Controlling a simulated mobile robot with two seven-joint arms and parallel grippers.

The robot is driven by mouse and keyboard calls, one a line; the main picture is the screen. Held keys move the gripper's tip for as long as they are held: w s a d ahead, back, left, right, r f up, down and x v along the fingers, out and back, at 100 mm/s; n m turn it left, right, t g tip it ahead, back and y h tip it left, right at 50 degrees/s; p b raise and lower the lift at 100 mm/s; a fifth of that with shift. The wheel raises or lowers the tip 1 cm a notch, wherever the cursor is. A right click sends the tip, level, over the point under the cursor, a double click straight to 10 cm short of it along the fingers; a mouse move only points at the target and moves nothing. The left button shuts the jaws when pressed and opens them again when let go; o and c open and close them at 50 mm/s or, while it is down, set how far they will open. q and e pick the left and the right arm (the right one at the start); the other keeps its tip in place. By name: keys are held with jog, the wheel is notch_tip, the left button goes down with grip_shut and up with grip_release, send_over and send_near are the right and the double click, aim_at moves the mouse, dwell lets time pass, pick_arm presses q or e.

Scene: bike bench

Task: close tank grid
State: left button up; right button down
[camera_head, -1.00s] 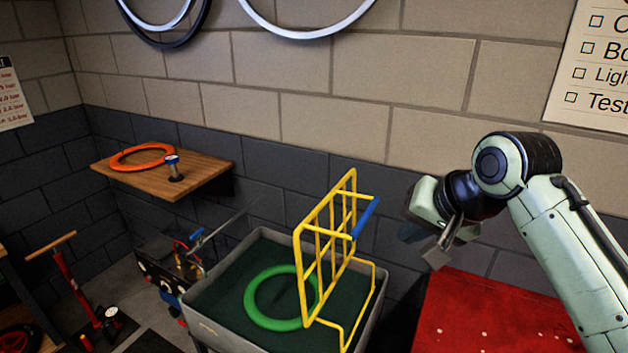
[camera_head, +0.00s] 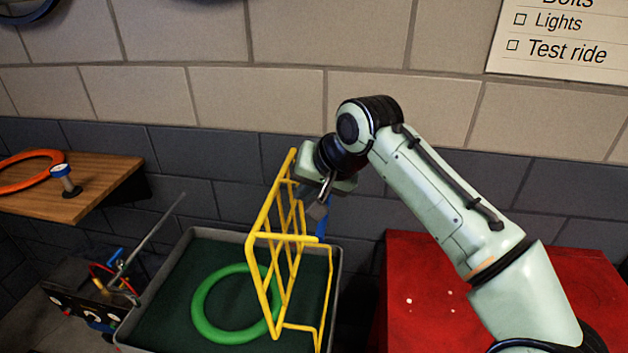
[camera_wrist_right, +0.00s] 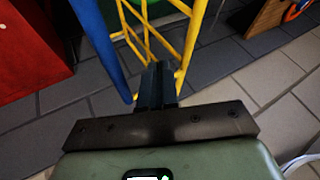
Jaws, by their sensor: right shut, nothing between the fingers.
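The yellow tank grid (camera_head: 262,232) stands raised, tilted upright over the tank (camera_head: 170,262), a grey-rimmed tub with dark green inside. A green ring (camera_head: 203,310) lies in the tank. The grid's blue handle bar (camera_head: 321,232) is mostly hidden behind my right gripper (camera_head: 318,208) in the head view. In the right wrist view the blue bar (camera_wrist_right: 98,45) runs left of the shut fingers (camera_wrist_right: 157,85), and yellow bars (camera_wrist_right: 194,35) lie just beyond the tips. My right gripper is shut and empty, close by the grid's upper part; I cannot tell whether it touches. My left gripper is out of view.
A red cabinet (camera_head: 420,270) stands right of the tank under my right arm. A wooden shelf (camera_head: 100,190) with an orange ring (camera_head: 20,188) is on the left wall. The brick wall (camera_head: 250,100) is close behind the tank.

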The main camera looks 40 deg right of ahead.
aim_at(272, 202)
jog(key=w, duration=0.1)
jog(key=w+a+f, duration=0.1)
jog(key=w, duration=0.1)
jog(key=w+a+f+p, duration=0.1)
jog(key=w, duration=0.1)
jog(key=shift+a+f, duration=0.15)
jog(key=shift+a, duration=0.1)
jog(key=shift+s, duration=0.15)
